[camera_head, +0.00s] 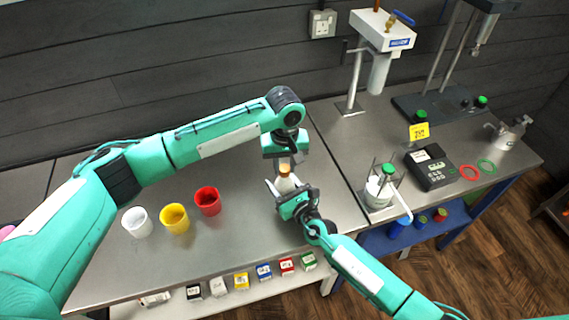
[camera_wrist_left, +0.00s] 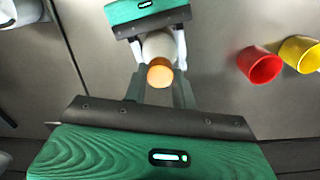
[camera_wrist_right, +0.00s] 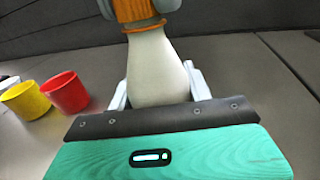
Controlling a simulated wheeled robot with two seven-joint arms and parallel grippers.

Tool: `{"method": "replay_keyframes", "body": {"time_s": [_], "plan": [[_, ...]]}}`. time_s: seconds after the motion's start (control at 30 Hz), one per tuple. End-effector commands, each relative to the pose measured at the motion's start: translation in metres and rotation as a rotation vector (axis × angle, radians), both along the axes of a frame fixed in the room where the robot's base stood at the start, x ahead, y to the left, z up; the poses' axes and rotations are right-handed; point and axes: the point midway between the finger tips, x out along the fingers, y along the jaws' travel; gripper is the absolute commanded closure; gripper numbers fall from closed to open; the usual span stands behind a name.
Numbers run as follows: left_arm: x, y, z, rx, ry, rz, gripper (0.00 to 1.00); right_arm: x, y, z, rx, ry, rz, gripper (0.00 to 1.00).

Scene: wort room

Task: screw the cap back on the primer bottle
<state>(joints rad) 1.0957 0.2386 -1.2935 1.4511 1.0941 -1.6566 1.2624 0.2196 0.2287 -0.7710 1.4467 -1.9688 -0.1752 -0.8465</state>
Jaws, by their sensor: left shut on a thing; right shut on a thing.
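The primer bottle (camera_head: 286,184) is white and upright above the bench. My right gripper (camera_head: 283,190) is shut around its body, one pale finger on each side in the right wrist view (camera_wrist_right: 158,75). The ribbed orange cap (camera_wrist_right: 135,10) is at the top of the bottle neck, with an orange ring just below it. I see no clear gap between cap and neck, but cannot tell how tightly it sits. My left gripper (camera_head: 284,166) comes from above and is shut on the cap, which shows between its fingers in the left wrist view (camera_wrist_left: 160,73).
White (camera_head: 137,222), yellow (camera_head: 175,219) and red (camera_head: 207,201) cups stand left of the grippers. A stand with a clear vessel (camera_head: 379,190) and a black meter (camera_head: 431,167) stand on the right bench. Small coloured boxes line the lower shelf. Bench between cups and bottle is clear.

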Motion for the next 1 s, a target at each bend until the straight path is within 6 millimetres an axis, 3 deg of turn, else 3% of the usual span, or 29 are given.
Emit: {"method": "replay_keyframes", "body": {"time_s": [1.0], "plan": [[0.0003,0.0006,-0.0012,-0.001,0.001,-1.647,1.00,0.0001,-0.0003,-0.0002,0.001,0.001,-0.001,1.00]]}}
